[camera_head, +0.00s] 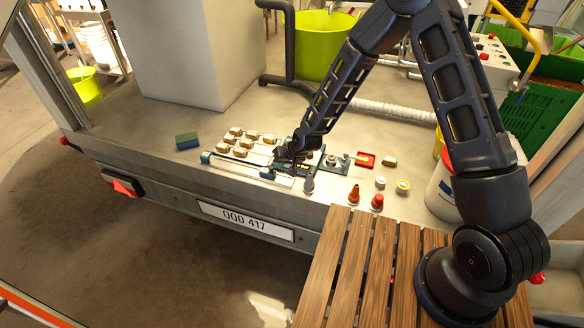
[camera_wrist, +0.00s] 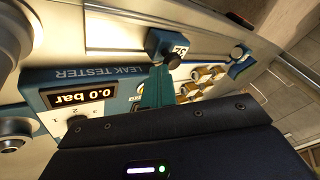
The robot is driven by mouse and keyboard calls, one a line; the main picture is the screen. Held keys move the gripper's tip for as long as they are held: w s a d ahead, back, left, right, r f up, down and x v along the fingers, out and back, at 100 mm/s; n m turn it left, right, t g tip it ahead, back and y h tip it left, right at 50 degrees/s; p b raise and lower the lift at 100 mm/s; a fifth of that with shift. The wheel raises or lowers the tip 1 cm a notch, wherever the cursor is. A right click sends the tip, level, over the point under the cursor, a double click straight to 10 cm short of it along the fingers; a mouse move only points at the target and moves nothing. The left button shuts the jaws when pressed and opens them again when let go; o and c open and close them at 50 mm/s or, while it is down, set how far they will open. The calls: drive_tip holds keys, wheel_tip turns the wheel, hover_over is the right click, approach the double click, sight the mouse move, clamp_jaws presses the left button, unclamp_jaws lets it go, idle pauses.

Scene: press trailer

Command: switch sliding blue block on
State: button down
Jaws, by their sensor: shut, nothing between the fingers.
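The blue block (camera_wrist: 168,46), marked "S2" and with a dark round knob, sits by a pale metal rail in the wrist view. In the head view a small blue block (camera_head: 268,173) shows at the rail (camera_head: 245,168), close to my gripper (camera_head: 277,164). My gripper's teal fingers (camera_wrist: 157,88) are shut and empty in the wrist view. Their tips are right at the block's near edge and overlap it in the picture; I cannot tell whether they touch.
A blue leak tester (camera_wrist: 85,90) reading 0.0 bar stands beside the fingers. Several brass fittings (camera_head: 232,141) lie behind the rail. An orange cone-shaped part (camera_head: 354,194) and a red button (camera_head: 377,202) stand to the right. The trailer bed at front left is clear.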

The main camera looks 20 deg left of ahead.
drive_tip(key=a, duration=1.6)
drive_tip(key=shift+s+a, duration=0.1)
drive_tip(key=shift+a, duration=0.3)
drive_tip(key=shift+r, duration=0.1)
drive_tip(key=d, duration=0.1)
drive_tip(key=w+d, duration=0.1)
drive_tip(key=w+d+r, duration=0.1)
drive_tip(key=d, duration=0.1)
drive_tip(key=v, duration=0.9)
drive_tip(key=shift+d+r, duration=0.15)
drive_tip(key=shift+s, duration=0.1)
